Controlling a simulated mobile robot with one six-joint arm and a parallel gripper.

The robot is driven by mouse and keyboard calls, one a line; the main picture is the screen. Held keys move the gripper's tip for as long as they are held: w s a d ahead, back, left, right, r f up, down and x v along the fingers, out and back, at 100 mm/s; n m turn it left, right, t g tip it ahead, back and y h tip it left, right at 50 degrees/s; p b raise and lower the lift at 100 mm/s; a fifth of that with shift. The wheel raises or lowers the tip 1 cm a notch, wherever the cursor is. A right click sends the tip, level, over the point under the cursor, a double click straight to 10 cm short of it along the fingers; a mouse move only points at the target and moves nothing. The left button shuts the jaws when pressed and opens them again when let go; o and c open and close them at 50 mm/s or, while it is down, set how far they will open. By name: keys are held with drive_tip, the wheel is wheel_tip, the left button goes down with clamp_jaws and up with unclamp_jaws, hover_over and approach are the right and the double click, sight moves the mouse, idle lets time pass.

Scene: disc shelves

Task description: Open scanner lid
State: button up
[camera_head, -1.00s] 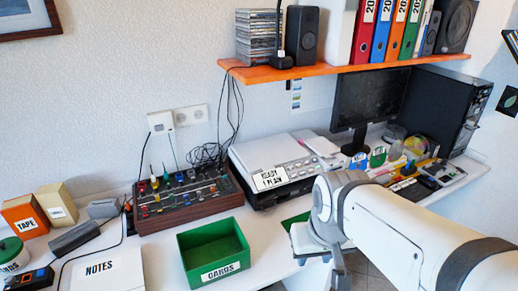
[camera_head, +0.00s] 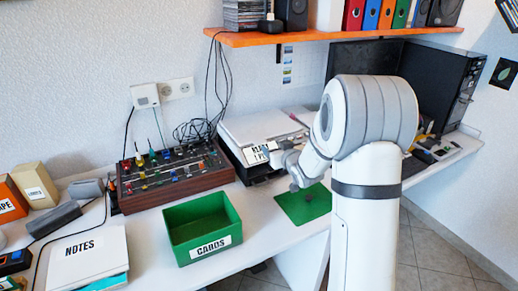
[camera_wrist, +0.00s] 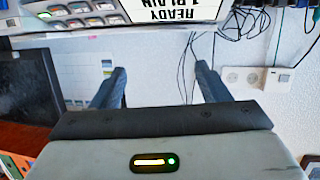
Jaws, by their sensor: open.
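The scanner (camera_head: 240,128) is a pale, low box with a dark base on the desk in the head view. Its lid looks flat and shut, and my arm hides its right part. A white label reading "READY 1 PLAIN" (camera_head: 262,153) is on its front. In the wrist view, which is upside down, the scanner's button panel (camera_wrist: 75,15) and the label (camera_wrist: 182,12) show at the top edge. My gripper (camera_wrist: 160,72) is open, with nothing between its fingers. In the head view it is close to the scanner's front; I cannot tell if it touches.
A green mat (camera_head: 312,208) lies in front of the scanner. A green CARDS box (camera_head: 205,232) and a mixer with coloured knobs (camera_head: 172,178) stand to the left. An orange shelf (camera_head: 300,36) hangs above. A dark computer case (camera_head: 440,85) is at the right. Loose cables hang behind the scanner.

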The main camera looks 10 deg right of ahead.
sight(261, 143)
drive_tip(key=shift+w+a+f+n+t+y+b, duration=0.15)
drive_tip(key=shift+w+a+f+t+y, duration=0.4)
drive_tip(key=shift+w, duration=1.2)
drive_tip(key=shift+w+a+f+n+t+y+b, duration=0.15)
drive_tip(key=shift+w+a+f+y, duration=0.4)
drive_tip(key=shift+w+f, duration=0.85)
drive_tip(key=shift+w+a+f+n+t+y+b, duration=0.15)
drive_tip(key=shift+w+a+f+t+y, duration=0.4)
drive_tip(key=shift+w, duration=1.5)
drive_tip(key=shift+a+r, duration=0.1)
